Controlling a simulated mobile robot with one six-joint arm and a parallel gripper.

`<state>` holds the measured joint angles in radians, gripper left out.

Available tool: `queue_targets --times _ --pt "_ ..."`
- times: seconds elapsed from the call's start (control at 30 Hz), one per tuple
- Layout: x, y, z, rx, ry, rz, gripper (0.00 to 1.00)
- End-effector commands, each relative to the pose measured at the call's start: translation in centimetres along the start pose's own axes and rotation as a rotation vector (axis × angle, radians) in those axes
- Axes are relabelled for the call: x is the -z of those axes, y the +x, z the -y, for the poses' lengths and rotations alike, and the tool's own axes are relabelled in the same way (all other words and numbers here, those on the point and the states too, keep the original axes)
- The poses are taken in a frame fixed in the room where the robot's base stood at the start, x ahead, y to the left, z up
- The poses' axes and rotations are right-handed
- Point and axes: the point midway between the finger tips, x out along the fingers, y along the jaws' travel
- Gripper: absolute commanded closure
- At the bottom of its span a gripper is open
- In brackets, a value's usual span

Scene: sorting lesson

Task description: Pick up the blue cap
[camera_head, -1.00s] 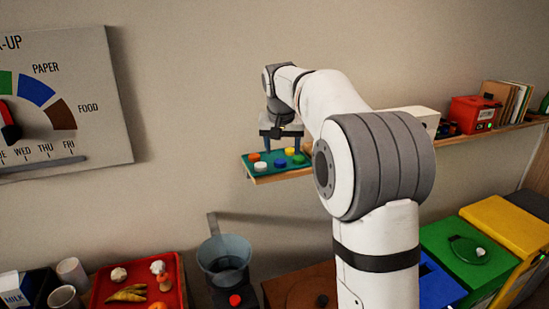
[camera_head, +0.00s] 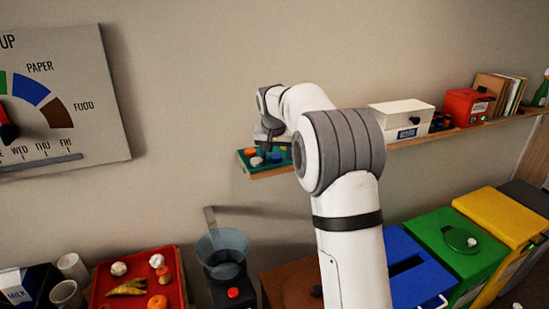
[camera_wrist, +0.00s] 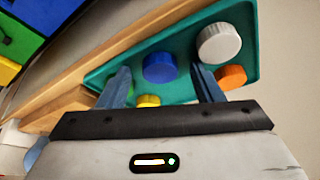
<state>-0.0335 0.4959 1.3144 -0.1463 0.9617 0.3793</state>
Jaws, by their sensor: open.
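The blue cap (camera_wrist: 160,67) lies on a teal tray (camera_wrist: 190,15) in the wrist view, between and just beyond the fingertips of my gripper (camera_wrist: 163,82). My gripper is open, with one blue finger on each side of the cap's near space, and nothing is held. A white cap (camera_wrist: 218,43) and an orange cap (camera_wrist: 232,77) lie to the right, and a yellow cap (camera_wrist: 148,101) lies nearer. In the head view my gripper (camera_head: 268,150) is over the tray (camera_head: 243,163), and my arm hides part of it.
The tray rests on a narrow wooden shelf (camera_head: 455,131) on the wall. A white drawer box (camera_head: 400,112) and a red box (camera_head: 467,103) stand further right on it. Below are a red tray (camera_head: 178,270), a grinder-like funnel (camera_head: 222,252) and coloured bins (camera_head: 480,215).

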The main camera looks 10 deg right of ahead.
Motion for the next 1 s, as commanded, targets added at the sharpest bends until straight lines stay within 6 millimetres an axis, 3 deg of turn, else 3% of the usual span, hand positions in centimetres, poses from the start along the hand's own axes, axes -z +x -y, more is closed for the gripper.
queue_targets --times 0.13,0.7,1.0 --pt "-0.01 -0.03 0.03 0.000 -0.001 0.000 0.42" --pt "-0.03 -0.08 0.12 0.001 -0.002 0.000 0.88" --pt "0.23 -0.63 0.17 0.002 -0.002 -0.002 0.89"
